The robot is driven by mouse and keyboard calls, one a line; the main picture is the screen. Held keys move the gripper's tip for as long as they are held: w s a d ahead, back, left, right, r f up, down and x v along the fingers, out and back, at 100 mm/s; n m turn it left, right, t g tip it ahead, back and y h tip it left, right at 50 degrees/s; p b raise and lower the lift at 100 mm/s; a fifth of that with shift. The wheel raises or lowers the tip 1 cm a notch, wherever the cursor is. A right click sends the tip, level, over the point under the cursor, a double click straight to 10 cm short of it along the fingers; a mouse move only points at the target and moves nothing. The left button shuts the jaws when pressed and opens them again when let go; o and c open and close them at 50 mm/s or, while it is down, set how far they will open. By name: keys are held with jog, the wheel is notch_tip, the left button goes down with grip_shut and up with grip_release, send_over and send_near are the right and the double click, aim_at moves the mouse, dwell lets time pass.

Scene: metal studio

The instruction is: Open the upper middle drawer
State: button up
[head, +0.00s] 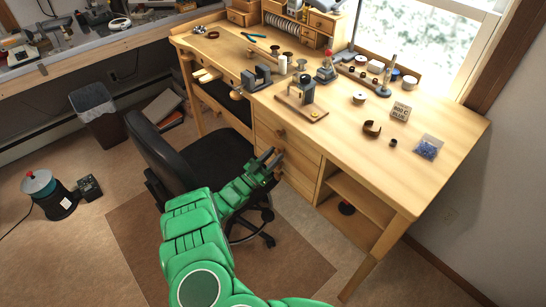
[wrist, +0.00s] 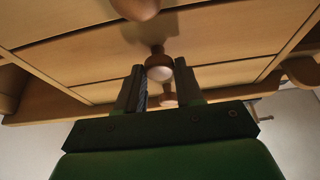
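The wooden desk has a stack of drawers (head: 290,148) with round knobs under its top. The upper knob (head: 281,133) shows in the head view, above and right of my gripper (head: 273,157). In the wrist view, drawer fronts (wrist: 225,38) fill the top and look closed. My gripper (wrist: 160,72) is open, with one knob (wrist: 159,68) between its fingertips; contact is unclear. Another knob (wrist: 135,6) is at the top edge, and a further one (wrist: 168,96) is partly hidden between the fingers. Which drawer the middle knob belongs to is hard to tell.
A black office chair (head: 205,160) stands close left of my arm. Open shelves (head: 355,200) are right of the drawers. Small tools and a clamp stand (head: 302,98) sit on the desktop (head: 345,130). A trash bin (head: 97,112) stands at the left.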

grip_shut()
jog(key=s+a, duration=0.9)
jog(key=shift+s+a, duration=0.35)
jog(key=shift+s, duration=0.05)
jog(key=o, duration=0.7)
grip_release()
jog(key=shift+o, duration=0.2)
notch_tip(320, 180, up, 6)
jog(key=s+a, duration=0.2)
jog(key=shift+f, duration=0.15)
